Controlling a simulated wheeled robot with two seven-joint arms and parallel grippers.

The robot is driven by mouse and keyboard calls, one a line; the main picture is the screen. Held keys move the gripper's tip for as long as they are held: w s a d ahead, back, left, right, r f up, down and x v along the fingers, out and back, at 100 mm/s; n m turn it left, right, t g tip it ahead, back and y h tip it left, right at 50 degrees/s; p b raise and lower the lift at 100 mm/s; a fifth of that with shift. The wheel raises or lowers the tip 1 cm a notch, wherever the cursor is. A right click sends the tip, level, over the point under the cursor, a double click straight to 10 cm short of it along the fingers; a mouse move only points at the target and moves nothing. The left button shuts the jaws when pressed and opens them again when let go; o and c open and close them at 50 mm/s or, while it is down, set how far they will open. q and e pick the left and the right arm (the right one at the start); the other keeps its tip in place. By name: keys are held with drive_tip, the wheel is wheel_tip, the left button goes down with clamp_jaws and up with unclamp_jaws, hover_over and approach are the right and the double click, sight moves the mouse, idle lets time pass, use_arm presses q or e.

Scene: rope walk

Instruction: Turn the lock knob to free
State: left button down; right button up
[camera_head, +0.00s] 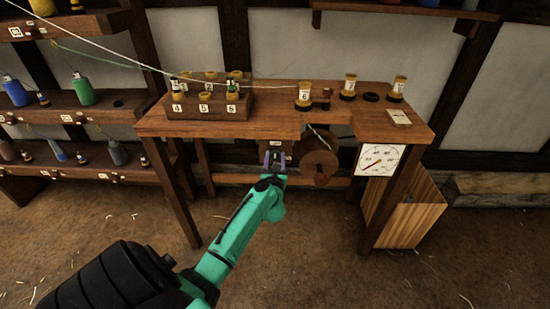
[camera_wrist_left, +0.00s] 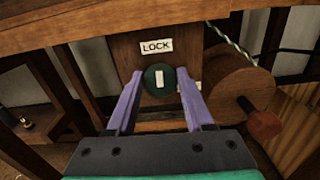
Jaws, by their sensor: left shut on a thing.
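The lock knob (camera_wrist_left: 154,91) is a round dark green knob with a white bar mark. It sits on a wooden panel (camera_wrist_left: 127,52) under a white LOCK label (camera_wrist_left: 156,47). The white mark stands nearly upright, pointing toward the label. My left gripper (camera_head: 274,157) is in front of the panel under the table edge. In the left wrist view its two purple fingers (camera_wrist_left: 160,76) are shut on the knob, one on each side. A second white label (camera_wrist_left: 197,85) right of the knob is partly hidden by a finger. My right gripper is out of view.
A wooden drum (camera_head: 317,160) with a reddish handle (camera_wrist_left: 264,124) is just right of the knob. A white dial (camera_head: 381,159) hangs farther right. The wooden table (camera_head: 268,118) overhangs the panel and carries several spools. A wooden bin (camera_head: 412,212) stands at right.

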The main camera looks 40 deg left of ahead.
use_arm(q)
drive_tip(key=m+p, duration=0.3)
drive_tip(key=m, duration=0.1)
drive_tip(key=shift+d+r, duration=0.1)
drive_tip(key=shift+d, duration=0.05)
drive_tip(key=m+p, duration=0.3)
drive_tip(key=m, duration=0.2)
drive_tip(key=shift+m, duration=0.4)
drive_tip(key=m, duration=0.2)
drive_tip(key=m+p, duration=0.1)
drive_tip(key=m, duration=0.3)
drive_tip(key=shift+w+d+f+p, duration=0.1)
drive_tip(key=shift+f+p, duration=0.2)
drive_tip(key=shift+p, duration=0.1)
drive_tip(key=m+p, duration=0.1)
drive_tip(key=m, duration=0.4)
drive_tip(key=shift+f+m, duration=0.15)
drive_tip(key=shift+m, duration=0.15)
drive_tip(key=shift+c, duration=1.7)
unclamp_jaws()
